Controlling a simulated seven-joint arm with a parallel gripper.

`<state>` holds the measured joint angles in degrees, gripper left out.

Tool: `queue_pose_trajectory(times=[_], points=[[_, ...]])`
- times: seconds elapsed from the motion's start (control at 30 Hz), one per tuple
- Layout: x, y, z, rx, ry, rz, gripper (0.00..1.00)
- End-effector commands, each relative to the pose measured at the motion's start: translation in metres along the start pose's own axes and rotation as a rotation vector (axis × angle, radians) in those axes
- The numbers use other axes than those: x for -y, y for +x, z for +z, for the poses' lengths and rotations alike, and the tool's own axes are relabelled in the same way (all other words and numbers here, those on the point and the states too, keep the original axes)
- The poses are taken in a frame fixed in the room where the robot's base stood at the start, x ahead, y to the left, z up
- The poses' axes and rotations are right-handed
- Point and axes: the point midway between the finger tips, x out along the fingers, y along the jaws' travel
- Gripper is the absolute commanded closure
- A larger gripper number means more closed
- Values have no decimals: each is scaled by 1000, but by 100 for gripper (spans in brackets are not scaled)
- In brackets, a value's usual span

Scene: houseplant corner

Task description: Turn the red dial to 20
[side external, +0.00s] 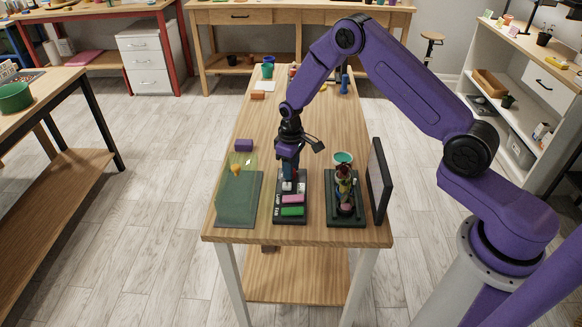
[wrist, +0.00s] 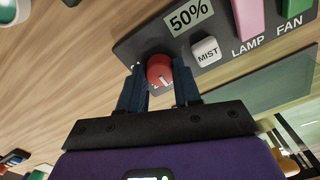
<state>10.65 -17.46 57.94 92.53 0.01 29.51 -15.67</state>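The dark control panel (side external: 291,218) lies on the wooden bench below my gripper (side external: 288,172). In the wrist view the red dial (wrist: 159,70) stands between the two blue fingertips of my gripper (wrist: 160,78). The fingers appear to touch both its sides, shut on it. A small pale mark shows on the dial's near side. The panel's display (wrist: 189,16) reads 50%. In the side view my gripper hides the dial.
Beside the dial are a white MIST button (wrist: 206,51), a pink LAMP switch (wrist: 249,18) and a green FAN switch (wrist: 293,8). A green translucent box (side external: 238,200) stands left of the panel. A dark tray (side external: 333,215) with a plant and an upright dark screen (side external: 379,182) stand right.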

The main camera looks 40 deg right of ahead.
Motion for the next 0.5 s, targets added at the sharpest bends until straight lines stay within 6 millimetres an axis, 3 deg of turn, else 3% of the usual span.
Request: queue_pose_trajectory(times=[0.5], points=[[0, 0, 0, 1, 111, 0, 97]])
